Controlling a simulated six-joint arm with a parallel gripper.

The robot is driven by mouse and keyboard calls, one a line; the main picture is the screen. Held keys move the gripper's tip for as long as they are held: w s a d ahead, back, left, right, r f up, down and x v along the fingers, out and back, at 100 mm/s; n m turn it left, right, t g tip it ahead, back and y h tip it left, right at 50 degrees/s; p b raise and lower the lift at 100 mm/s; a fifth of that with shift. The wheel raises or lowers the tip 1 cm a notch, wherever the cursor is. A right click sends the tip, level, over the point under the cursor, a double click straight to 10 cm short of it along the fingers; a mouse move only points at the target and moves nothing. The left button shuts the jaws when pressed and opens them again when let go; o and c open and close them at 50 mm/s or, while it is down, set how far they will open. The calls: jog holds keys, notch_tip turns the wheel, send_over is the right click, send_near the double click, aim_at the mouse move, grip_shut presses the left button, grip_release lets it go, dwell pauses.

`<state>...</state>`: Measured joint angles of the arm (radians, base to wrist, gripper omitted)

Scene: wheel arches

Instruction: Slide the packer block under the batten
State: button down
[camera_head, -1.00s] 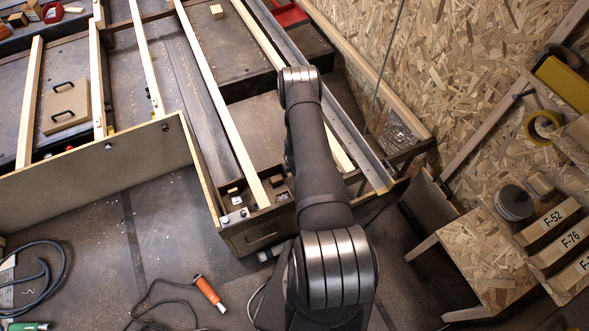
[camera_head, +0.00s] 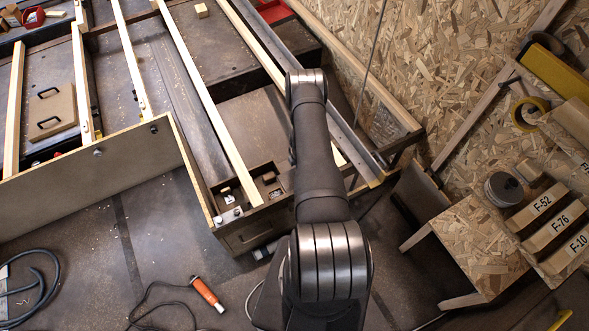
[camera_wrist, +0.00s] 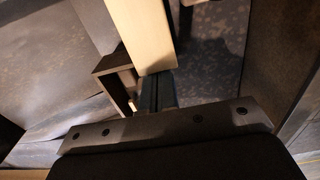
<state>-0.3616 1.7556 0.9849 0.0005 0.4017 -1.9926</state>
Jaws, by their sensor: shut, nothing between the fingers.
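Long pale wooden battens (camera_head: 205,90) lie across the dark framework in the head view; I cannot tell which one the task means. A small pale wooden block (camera_head: 202,10) sits at the top of the head view; I cannot tell if it is the packer block. In the wrist view, a pale batten (camera_wrist: 146,35) runs down from the top edge, its lower end close to my gripper (camera_wrist: 158,88). My gripper is shut and empty. A dark brown bracket-like piece (camera_wrist: 115,72) stands just left of the fingers. In the head view my arm hides my gripper.
A compartment with small pieces (camera_head: 268,183) lies left of my arm. A raised side panel (camera_head: 90,165) edges the framework. A chipboard stand (camera_head: 470,245) and labelled blocks (camera_head: 560,225) are at right. An orange-handled tool (camera_head: 207,294) and cables lie on the floor.

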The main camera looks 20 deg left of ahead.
jog(key=w+d, duration=0.7)
jog(key=shift+w+d, duration=0.15)
jog(key=s+a, duration=0.3)
jog(key=shift+s+a, duration=0.1)
notch_tip(320, 180, up, 10)
jog(key=shift+d, duration=0.2)
jog(key=shift+f, duration=0.1)
dwell(0.3)
